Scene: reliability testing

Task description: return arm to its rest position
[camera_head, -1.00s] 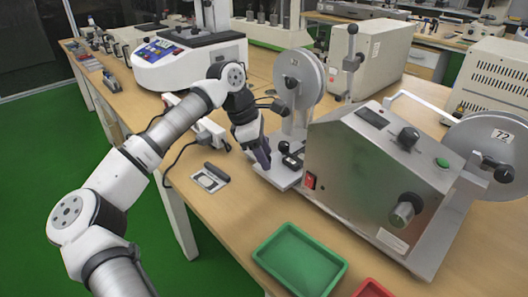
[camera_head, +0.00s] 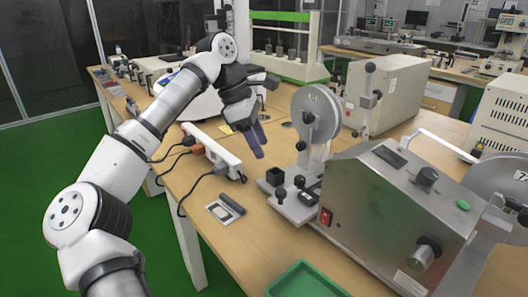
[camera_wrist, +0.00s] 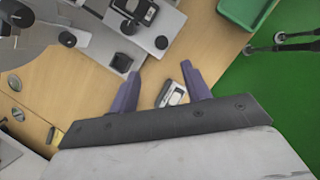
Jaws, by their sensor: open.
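My gripper (camera_head: 257,140) is raised above the wooden table (camera_head: 255,238), to the left of the grey machine's (camera_head: 385,205) round disc. In the wrist view my gripper (camera_wrist: 165,88) has its two purple fingers spread apart with nothing between them. Below and beyond the fingers, a small white-framed item (camera_wrist: 172,94) lies on the table. It also shows in the head view (camera_head: 224,210), with a dark cylinder beside it.
A white power strip (camera_head: 212,150) with plugs and cables lies on the table beneath my arm. A green tray (camera_head: 303,282) is at the front. A beige box (camera_head: 385,95) stands behind the disc. Green floor is free at left.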

